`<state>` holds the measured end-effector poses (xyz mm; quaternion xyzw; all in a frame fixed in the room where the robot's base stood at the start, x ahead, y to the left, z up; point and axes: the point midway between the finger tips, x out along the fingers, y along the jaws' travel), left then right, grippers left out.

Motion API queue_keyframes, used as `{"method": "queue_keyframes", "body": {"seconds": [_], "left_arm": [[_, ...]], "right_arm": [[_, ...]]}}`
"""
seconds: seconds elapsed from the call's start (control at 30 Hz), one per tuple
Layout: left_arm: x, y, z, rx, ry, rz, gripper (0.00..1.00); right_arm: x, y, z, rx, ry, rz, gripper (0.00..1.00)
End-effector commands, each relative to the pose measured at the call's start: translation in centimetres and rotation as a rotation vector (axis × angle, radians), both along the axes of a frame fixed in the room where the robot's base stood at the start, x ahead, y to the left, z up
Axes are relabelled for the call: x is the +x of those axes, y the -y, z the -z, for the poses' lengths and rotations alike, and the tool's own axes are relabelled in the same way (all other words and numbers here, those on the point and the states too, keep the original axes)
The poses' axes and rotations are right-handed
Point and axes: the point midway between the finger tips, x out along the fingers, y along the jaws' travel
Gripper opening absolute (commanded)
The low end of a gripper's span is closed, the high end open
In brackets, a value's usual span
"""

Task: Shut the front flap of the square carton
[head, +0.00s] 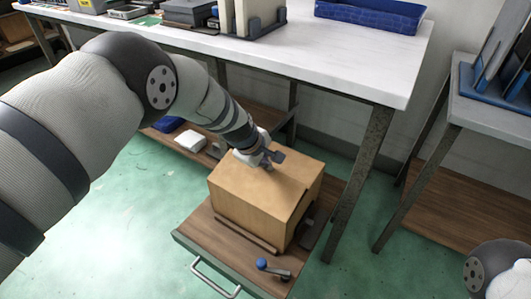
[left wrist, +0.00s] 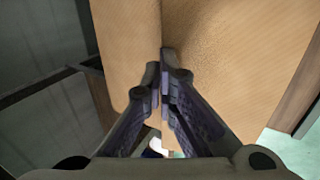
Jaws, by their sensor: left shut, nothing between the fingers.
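The square carton (head: 243,210) is brown cardboard and stands on a wooden-topped cart. Its top looks largely covered by flaps in the head view, and I cannot tell for sure which one is the front flap. My left gripper (head: 268,160) is shut and empty, at the carton's far upper edge, partly hidden by its own wrist. In the left wrist view the closed fingertips (left wrist: 164,70) are right against or very near the cardboard (left wrist: 225,50), where two panels meet at an edge. Contact cannot be made out. My right gripper is not in view.
The cart (head: 192,238) has a metal handle and a blue-knobbed lever (head: 272,268) in front of the carton. A white workbench (head: 340,65) with boxes and a blue tray (head: 370,14) stands behind. Its leg (head: 355,190) is close to the carton's right. Green floor is free at left.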

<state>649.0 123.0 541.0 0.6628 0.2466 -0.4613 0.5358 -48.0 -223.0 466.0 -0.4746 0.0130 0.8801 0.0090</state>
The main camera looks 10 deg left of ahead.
Motion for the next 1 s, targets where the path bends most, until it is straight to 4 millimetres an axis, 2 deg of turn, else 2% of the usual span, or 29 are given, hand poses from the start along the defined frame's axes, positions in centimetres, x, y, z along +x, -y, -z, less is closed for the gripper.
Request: {"method": "queue_keyframes", "body": {"seconds": [0.1,0.4,1.0], "left_arm": [[-0.1,0.0,1.2,0.0,-0.003,0.0,0.0],[-0.1,0.0,2.5,-0.001,-0.001,0.0,0.0],[0.0,0.0,2.8,0.0,0.0,-0.001,0.0]], "right_arm": [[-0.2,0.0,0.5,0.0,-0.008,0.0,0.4],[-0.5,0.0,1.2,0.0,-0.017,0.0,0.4],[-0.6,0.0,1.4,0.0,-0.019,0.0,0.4]]}}
